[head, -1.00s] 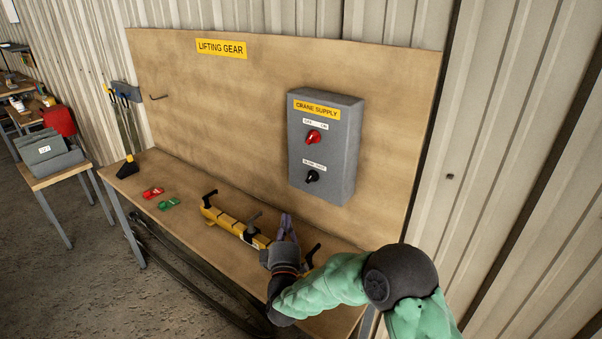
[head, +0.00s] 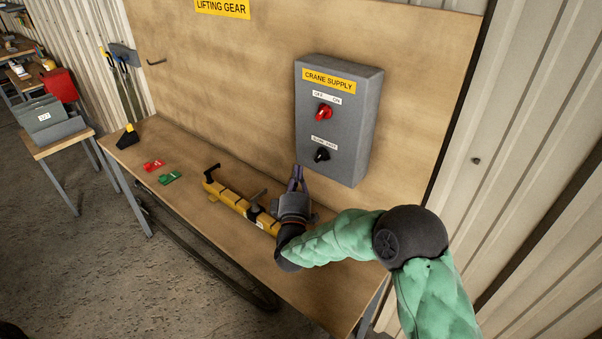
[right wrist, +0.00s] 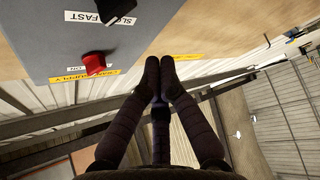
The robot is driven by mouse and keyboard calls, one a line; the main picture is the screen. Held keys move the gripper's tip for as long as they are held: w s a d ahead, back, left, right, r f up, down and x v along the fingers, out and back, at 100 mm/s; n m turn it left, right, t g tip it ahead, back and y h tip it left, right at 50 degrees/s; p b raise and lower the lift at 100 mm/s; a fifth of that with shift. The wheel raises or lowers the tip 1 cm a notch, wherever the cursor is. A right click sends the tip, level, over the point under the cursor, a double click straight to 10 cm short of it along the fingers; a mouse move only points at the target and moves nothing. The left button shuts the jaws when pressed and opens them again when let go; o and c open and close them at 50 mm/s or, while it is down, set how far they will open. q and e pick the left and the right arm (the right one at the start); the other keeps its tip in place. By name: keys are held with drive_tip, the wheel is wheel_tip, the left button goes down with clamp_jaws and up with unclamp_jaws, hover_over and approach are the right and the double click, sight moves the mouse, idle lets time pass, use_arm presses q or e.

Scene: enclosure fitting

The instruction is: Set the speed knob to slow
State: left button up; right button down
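The black speed knob (head: 321,155) sits low on the front of the grey crane supply box (head: 352,120), under a SLOW / FAST label (head: 325,142). Its pointer direction is too small to tell. In the right wrist view the speed knob (right wrist: 116,10) is at the top, partly cut off, beside the label. My right gripper (head: 296,170) is just left of and below the knob, apart from it, fingers pointing up. In the right wrist view the fingertips (right wrist: 160,62) are nearly together with nothing between them. My left gripper is not in view.
A red knob (head: 323,112) under an OFF / ON label is above the speed knob. Red (head: 153,166) and green (head: 170,178) items lie further left. The board left of the box is mostly clear.

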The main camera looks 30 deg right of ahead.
sight(320, 157)
drive_tip(key=b+x, duration=0.1)
drive_tip(key=x, duration=0.7)
drive_tip(key=shift+s+d+f, duration=0.1)
drive_tip(key=shift+d+f, duration=0.05)
drive_tip(key=shift+d, duration=0.05)
drive_tip(key=shift+s+d+f+b, duration=0.25)
drive_tip(key=shift+s+f, duration=0.15)
drive_tip(key=shift+s, duration=0.3)
drive_tip(key=shift+s+d+f+b, duration=0.25)
drive_tip(key=shift+s+f, duration=0.15)
drive_tip(key=shift+s, duration=0.35)
drive_tip(key=shift+n+y+p, duration=0.3)
drive_tip(key=shift+n+p, duration=0.1)
drive_tip(key=shift+p, duration=0.2)
